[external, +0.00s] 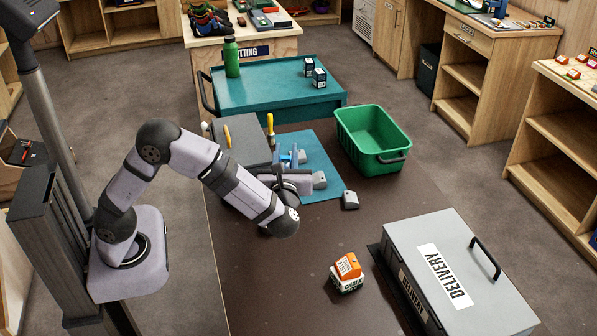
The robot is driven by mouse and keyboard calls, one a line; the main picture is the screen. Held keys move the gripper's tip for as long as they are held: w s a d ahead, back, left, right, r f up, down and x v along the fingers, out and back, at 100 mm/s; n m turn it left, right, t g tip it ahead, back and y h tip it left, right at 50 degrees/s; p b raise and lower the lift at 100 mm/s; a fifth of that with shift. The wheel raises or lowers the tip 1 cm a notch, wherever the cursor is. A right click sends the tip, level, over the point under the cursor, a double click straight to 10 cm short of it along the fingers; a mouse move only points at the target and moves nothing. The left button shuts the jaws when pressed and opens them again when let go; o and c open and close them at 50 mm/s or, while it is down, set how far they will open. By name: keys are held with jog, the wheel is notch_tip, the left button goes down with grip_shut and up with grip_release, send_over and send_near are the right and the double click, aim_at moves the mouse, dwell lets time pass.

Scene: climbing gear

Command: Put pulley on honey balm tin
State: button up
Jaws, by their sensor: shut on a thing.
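My gripper (292,170) is low over the front part of the blue mat, partly hidden behind my own wrist. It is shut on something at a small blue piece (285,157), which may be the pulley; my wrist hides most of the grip. I cannot tell whether the held thing touches the mat. I cannot make out the honey balm tin in this view; it may be hidden behind my arm.
A green bin (369,139) stands to the right. A chalk box (346,272) and a grey delivery case (461,275) are in front. A teal tray (268,83) with a green bottle (231,57) is behind.

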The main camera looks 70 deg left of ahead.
jog(key=shift+s+a+f+m+t+h, duration=0.25)
jog(key=shift+s+f, duration=0.4)
jog(key=shift+f, duration=2)
jog(key=shift+s+a+f+m+t, duration=0.3)
jog(key=shift+s+f, duration=0.4)
jog(key=shift+f, duration=1.95)
jog(key=shift+s+a+f+m+t+h, duration=0.15)
jog(key=shift+s+a+f+t, duration=0.3)
jog(key=shift+f, duration=2.2)
jog(key=shift+s+d+f, duration=0.1)
jog(key=shift+s+d, duration=0.05)
jog(key=shift+s, duration=0.05)
jog(key=o, duration=0.7)
jog(key=shift+b, duration=0.3)
jog(key=shift+o, duration=0.5)
